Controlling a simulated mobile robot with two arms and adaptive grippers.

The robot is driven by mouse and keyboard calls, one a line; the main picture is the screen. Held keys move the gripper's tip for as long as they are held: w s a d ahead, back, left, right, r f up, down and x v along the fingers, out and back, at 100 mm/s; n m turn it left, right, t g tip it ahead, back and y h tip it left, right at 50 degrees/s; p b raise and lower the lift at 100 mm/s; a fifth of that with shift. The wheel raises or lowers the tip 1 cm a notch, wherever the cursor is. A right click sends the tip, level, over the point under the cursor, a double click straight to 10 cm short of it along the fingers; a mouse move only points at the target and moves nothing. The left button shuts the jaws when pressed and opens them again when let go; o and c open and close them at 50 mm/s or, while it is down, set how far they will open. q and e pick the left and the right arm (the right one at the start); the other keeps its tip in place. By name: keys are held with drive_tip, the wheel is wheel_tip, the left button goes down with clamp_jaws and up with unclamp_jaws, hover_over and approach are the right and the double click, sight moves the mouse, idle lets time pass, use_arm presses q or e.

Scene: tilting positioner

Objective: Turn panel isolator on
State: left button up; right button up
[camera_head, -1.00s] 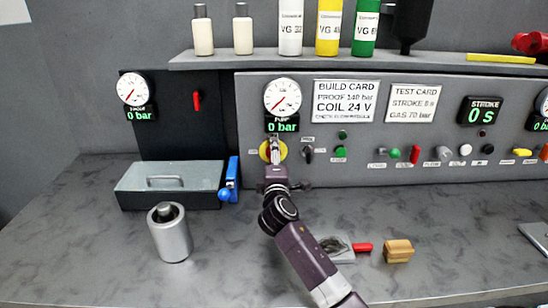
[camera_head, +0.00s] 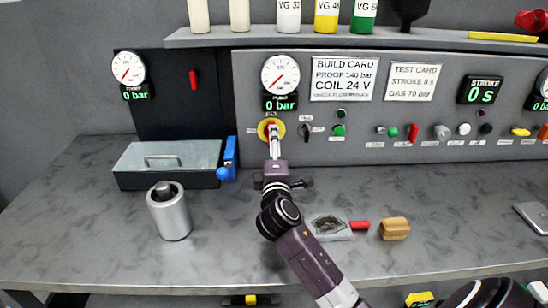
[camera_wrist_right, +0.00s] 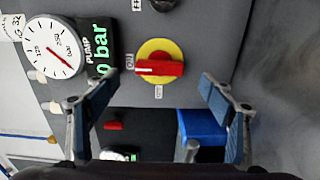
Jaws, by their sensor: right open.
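The panel isolator (camera_head: 270,131) is a red handle on a round yellow plate under the pump gauge. In the right wrist view the isolator's red handle (camera_wrist_right: 160,68) lies across the yellow plate, its white-marked end beside the ON label (camera_wrist_right: 130,63). The OFF label (camera_wrist_right: 158,92) is at another side of the plate. My right gripper (camera_head: 274,150) is in front of the isolator in the head view and hides part of it. In the wrist view my right gripper (camera_wrist_right: 158,92) is open, its fingers spread apart and clear of the handle. My left gripper is not in view.
The pump gauge (camera_head: 281,75) and its 0 bar display (camera_head: 281,102) are above the isolator. A black selector (camera_head: 305,130) and a green button (camera_head: 339,130) are to its right. A lidded box (camera_head: 167,157) and metal cylinder (camera_head: 169,212) stand on the bench at left.

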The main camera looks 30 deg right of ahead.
drive_tip(key=v, duration=0.5)
drive_tip(key=shift+d, duration=0.1)
idle(0.3)
